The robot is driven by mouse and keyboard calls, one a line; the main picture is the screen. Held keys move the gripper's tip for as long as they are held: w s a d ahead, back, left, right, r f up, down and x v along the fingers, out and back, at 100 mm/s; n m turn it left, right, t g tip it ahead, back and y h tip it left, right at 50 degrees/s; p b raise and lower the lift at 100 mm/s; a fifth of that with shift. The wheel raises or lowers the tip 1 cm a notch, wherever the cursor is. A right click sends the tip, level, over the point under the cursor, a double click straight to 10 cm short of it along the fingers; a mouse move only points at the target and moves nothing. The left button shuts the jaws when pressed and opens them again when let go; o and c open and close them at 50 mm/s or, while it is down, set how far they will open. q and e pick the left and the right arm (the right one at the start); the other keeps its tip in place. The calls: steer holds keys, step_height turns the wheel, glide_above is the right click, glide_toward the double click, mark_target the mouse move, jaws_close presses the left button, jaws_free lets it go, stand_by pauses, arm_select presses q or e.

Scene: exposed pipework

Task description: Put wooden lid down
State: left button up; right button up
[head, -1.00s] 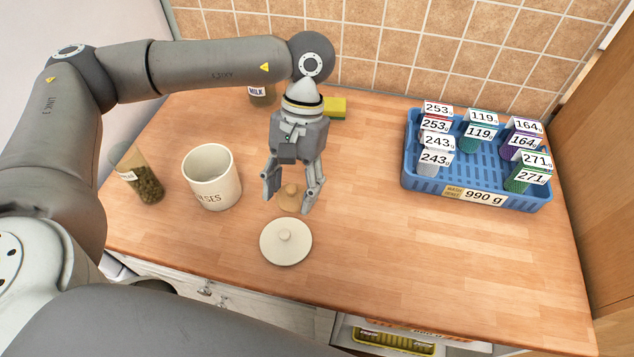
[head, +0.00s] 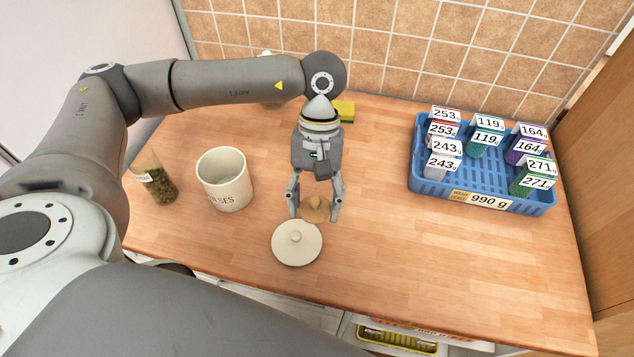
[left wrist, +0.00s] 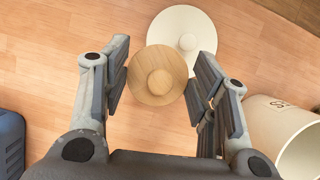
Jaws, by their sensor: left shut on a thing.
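The wooden lid (head: 315,209) is a round pale disc with a knob. My left gripper (head: 314,206) points down over the counter with its fingers on either side of the lid, shut on it. In the left wrist view the lid (left wrist: 158,76) lies knob-up between the fingertips (left wrist: 156,85). It partly covers the edge of a cream lid (head: 297,243) in that view. I cannot tell whether the wooden lid touches the counter or hangs just above it. My right gripper is not in view.
A cream canister (head: 225,181) stands open left of the gripper, with a jar of green contents (head: 157,181) beyond it. A blue basket (head: 484,180) with labelled packets is at right. A yellow sponge (head: 344,109) lies behind. The counter (head: 400,255) is clear front right.

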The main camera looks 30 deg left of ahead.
arm_select(q)
steer(key=n, duration=0.1)
steer(key=n+h+p, duration=0.1)
steer(key=n, duration=0.1)
steer(key=shift+s+d, duration=0.4)
steer(key=n+p, duration=0.1)
steer(key=d+n+t+h, duration=0.1)
steer(key=n, duration=0.1)
steer(key=shift+s+r+p, duration=0.1)
steer(key=shift+s+p, duration=0.1)
steer(key=shift+p, duration=0.15)
steer(key=d+r+n+t+y+p, duration=0.1)
steer(key=d+r+n+t+p, duration=0.2)
steer(key=n, duration=0.7)
steer(key=r+n+t+p, duration=0.4)
steer(key=n, duration=0.5)
steer(key=shift+n, duration=0.4)
steer(key=w+a+f+b, duration=0.4)
steer(key=b, duration=0.1)
steer(key=w+a+f+b, duration=0.4)
steer(key=f+b, duration=0.1)
steer(key=b, duration=0.1)
steer(key=shift+w+a, duration=0.15)
steer(key=shift+w, duration=0.2)
steer(key=shift+w+a+f+b, duration=0.35)
steer(key=shift+w+f, duration=0.1)
steer(key=shift+f, duration=0.1)
steer(key=shift+w+a+f+b, duration=0.15)
steer(key=shift+f+b, duration=0.5)
steer(key=shift+f, duration=1.05)
